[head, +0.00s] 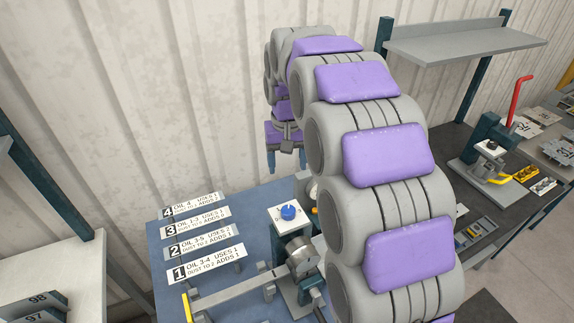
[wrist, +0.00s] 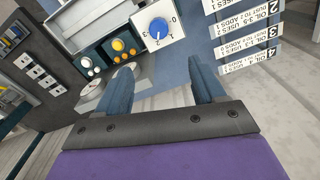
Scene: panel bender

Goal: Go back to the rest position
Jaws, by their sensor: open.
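My gripper (head: 286,160) hangs at the end of my raised, arched arm, above the back part of the blue bench in the head view. In the wrist view my gripper (wrist: 162,82) shows two blue fingers spread apart with nothing between them. It is clear of the bench and touches nothing that I can see. My grey and purple arm hides part of the bench and the machine on it in the head view.
The blue bench (head: 168,282) carries numbered label plates (head: 200,230) and a box with a blue knob (head: 288,213), which also shows in the wrist view (wrist: 158,28). A grey shelf (head: 460,40) and a red-handled press (head: 519,100) stand right. A corrugated wall is behind.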

